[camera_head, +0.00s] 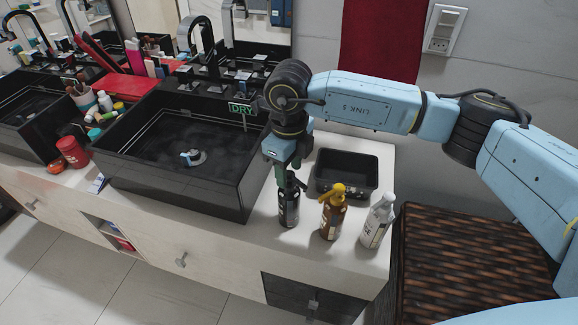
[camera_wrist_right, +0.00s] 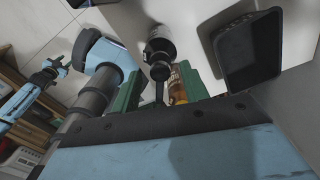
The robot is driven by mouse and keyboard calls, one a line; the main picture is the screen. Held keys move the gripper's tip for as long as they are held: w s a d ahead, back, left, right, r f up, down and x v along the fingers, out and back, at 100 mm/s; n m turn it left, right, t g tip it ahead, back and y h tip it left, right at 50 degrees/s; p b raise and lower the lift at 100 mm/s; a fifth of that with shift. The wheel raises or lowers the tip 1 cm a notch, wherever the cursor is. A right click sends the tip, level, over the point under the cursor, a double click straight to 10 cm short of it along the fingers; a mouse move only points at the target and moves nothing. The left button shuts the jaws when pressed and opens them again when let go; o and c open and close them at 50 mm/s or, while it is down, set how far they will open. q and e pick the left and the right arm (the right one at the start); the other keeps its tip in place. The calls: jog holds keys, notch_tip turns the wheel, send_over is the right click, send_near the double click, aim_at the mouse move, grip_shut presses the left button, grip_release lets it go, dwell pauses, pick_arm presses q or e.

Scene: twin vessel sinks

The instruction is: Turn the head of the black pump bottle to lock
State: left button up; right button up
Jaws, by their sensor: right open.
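The black pump bottle (camera_head: 289,207) stands upright on the pale counter (camera_head: 255,232), right of the near sink. My right gripper (camera_head: 287,170) is directly above it, pointing down, and partly hides the pump head. In the right wrist view the black bottle (camera_wrist_right: 160,42) reaches toward the two green fingers of my right gripper (camera_wrist_right: 160,86), which are apart with the pump head between or just in front of them. Contact with the fingers cannot be told. At the left of the wrist view a blue arm ends in what looks like my left gripper (camera_wrist_right: 54,68), too small to judge.
A brown bottle with a yellow pump (camera_head: 333,212) and a white bottle (camera_head: 377,222) stand close on the right. A black tray (camera_head: 345,190) lies behind them. The black sink (camera_head: 170,185) is left. A woven basket (camera_head: 440,255) stands beyond the counter's right edge.

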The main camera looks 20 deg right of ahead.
aim_at(289, 174)
notch_tip(289, 174, up, 13)
jog(key=shift+r, duration=0.2)
jog(key=shift+f, duration=0.1)
dwell(0.5)
